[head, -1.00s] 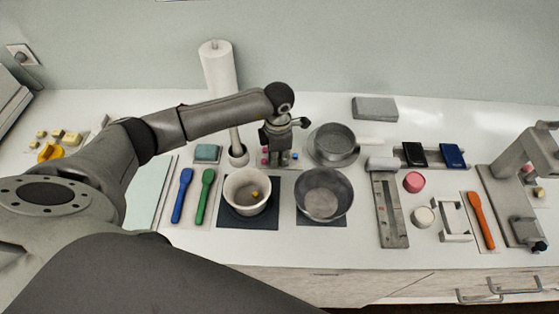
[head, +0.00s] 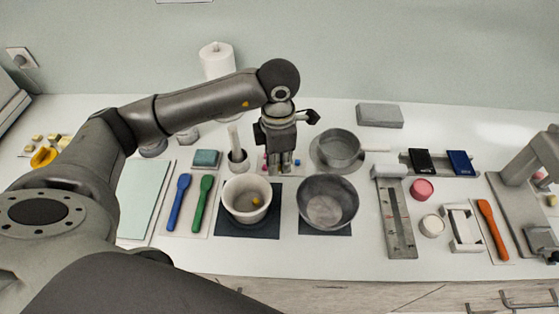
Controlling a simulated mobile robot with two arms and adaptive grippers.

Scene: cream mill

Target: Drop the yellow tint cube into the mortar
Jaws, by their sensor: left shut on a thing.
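The mortar is a cream-white bowl (head: 232,208) on a dark square mat (head: 228,226) at front centre. A small yellow piece (head: 256,202) lies inside it; I cannot tell whether this is the tint cube. My left gripper (head: 282,168) points down behind and slightly right of the mortar, above the spot with small coloured cubes. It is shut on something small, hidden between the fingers. A pink cube (head: 265,161) and a blue cube (head: 298,161) show beside the fingers. My right gripper is out of view.
A grey metal bowl (head: 326,216) stands right of the mortar, a grey pan (head: 338,147) behind it. A white pestle (head: 234,143) stands upright in a holder just left of my gripper. Blue (head: 179,201) and green (head: 202,204) spatulas lie left of the mortar.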

